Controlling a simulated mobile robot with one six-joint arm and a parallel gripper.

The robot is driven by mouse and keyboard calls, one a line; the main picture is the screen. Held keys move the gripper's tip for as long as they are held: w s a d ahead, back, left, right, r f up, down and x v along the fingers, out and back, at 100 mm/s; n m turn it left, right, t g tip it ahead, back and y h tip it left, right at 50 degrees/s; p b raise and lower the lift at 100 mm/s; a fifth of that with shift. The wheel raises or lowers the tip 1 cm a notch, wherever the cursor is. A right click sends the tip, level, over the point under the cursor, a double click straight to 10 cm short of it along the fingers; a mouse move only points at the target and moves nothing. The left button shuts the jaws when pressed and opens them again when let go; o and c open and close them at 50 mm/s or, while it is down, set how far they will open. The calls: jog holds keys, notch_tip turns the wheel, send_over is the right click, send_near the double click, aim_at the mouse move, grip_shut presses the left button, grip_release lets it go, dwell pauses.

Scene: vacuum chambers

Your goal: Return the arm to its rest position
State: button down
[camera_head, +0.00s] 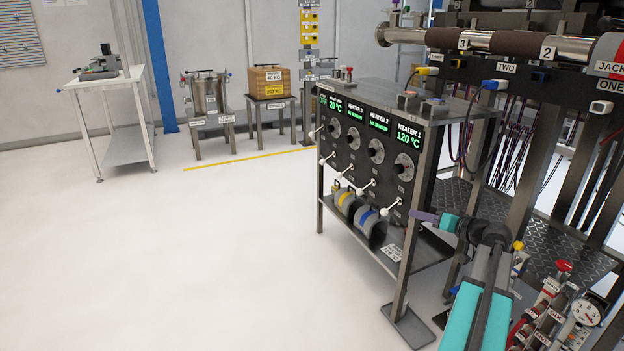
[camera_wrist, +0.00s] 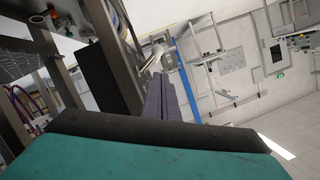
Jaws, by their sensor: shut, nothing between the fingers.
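My gripper (camera_head: 414,214) has purple fingers and teal parts, and sits at the right front corner of the heater control cabinet in the head view. In the wrist view its purple fingers (camera_wrist: 158,82) lie together, shut and empty. The tips are close to the white lever (camera_head: 391,207) under the HEATER 1 dial, which reads 120 °C. I cannot tell whether they touch it. A white-knobbed lever also shows just beyond the tips in the wrist view (camera_wrist: 155,54). My teal arm comes up from the lower right.
The heater cabinet (camera_head: 365,150) has several levers and a lower shelf (camera_head: 372,226) holding rolls. A steel frame with pipes (camera_head: 505,43) stands at right; valves and a gauge (camera_head: 586,313) are lower right. A white table (camera_head: 115,83) stands far left. The left floor is clear.

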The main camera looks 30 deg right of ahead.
jog(key=w+a+f+n+g+y+p, duration=0.1)
jog(key=w+a+y+p, duration=0.35)
jog(key=a, duration=0.65)
jog(key=w+a+f+n+g+y+p, duration=0.1)
jog(key=w+a+f+g+p, duration=0.1)
jog(key=w+a+p, duration=0.55)
jog(key=s+a+f+n+g+y+p, duration=0.1)
jog(key=a+f+g+p, duration=0.25)
jog(key=a, duration=0.95)
jog(key=s+a+f+n+g+y+p, duration=0.15)
jog(key=a+f+p, duration=0.3)
jog(key=a, duration=0.85)
jog(key=s+a+f+n+g+h+p, duration=0.1)
jog(key=s+a+f+g+p, duration=0.35)
jog(key=s+a, duration=0.5)
jog(key=s+a+f+n+g+h+p, duration=0.2)
jog(key=s+a+f+g+p, duration=0.25)
jog(key=s+a, duration=0.5)
jog(key=s+d+f+g+h+p, duration=0.1)
jog(key=s+h+p, duration=0.1)
jog(key=s, duration=0.5)
jog(key=s+d+f+g+h+p, duration=0.1)
jog(key=s+d+f+g, duration=0.1)
jog(key=s, duration=0.5)
jog(key=s+d+m+h, duration=0.2)
jog(key=s+d+h, duration=0.1)
jog(key=d, duration=0.3)
jog(key=shift+s+d+m, duration=0.3)
jog(key=shift+d+m, duration=0.05)
